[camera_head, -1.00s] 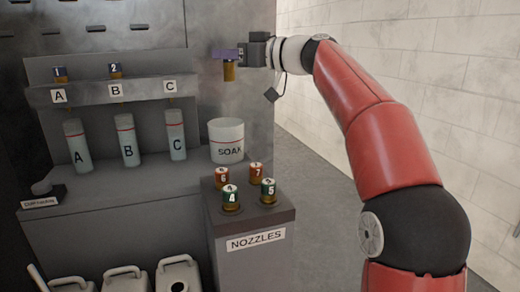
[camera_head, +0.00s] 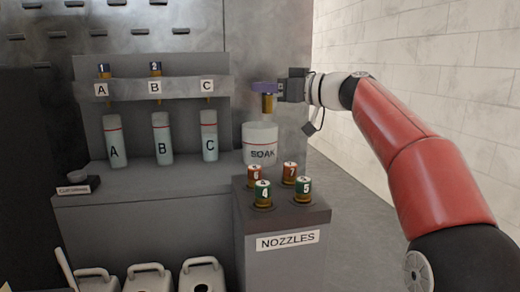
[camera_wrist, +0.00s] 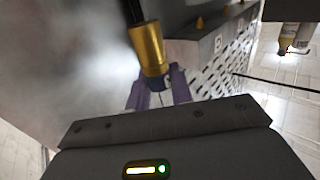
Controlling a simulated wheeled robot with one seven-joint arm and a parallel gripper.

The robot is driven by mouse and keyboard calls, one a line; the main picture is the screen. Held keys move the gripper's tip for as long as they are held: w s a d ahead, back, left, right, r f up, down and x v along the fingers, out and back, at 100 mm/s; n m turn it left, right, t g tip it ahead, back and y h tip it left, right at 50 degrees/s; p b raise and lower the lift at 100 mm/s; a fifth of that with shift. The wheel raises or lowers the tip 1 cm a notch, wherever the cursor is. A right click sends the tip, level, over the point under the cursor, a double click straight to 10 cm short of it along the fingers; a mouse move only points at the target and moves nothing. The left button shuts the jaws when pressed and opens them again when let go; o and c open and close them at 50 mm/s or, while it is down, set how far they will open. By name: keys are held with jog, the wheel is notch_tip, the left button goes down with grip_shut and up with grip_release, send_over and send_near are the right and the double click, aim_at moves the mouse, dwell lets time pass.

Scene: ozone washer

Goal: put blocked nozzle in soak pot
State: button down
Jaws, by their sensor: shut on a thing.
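My gripper (camera_head: 266,88), with purple fingers, is shut on a brass nozzle (camera_head: 268,104) that hangs upright below the fingers. The white soak pot (camera_head: 260,143), marked SOAK, stands behind the nozzle stand. The held nozzle appears just above the pot's rim; I cannot tell whether it is exactly over the opening. In the wrist view the purple fingers (camera_wrist: 155,92) grip the brass nozzle (camera_wrist: 149,48). The inside of the pot is hidden.
A grey stand (camera_head: 283,213) labelled NOZZLES holds several numbered nozzles. A shelf (camera_head: 150,88) has slots A, B and C; capped nozzles 1 and 2 sit at A and B. Bottles A, B and C (camera_head: 161,138) stand below. A wall (camera_head: 410,70) is at right.

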jog(key=c, duration=1.1)
grip_release()
jog(key=shift+c, duration=0.2)
jog(key=b+v, duration=0.1)
jog(key=v, duration=0.6)
jog(key=shift+s+d, duration=0.2)
jog(key=shift+d, duration=0.15)
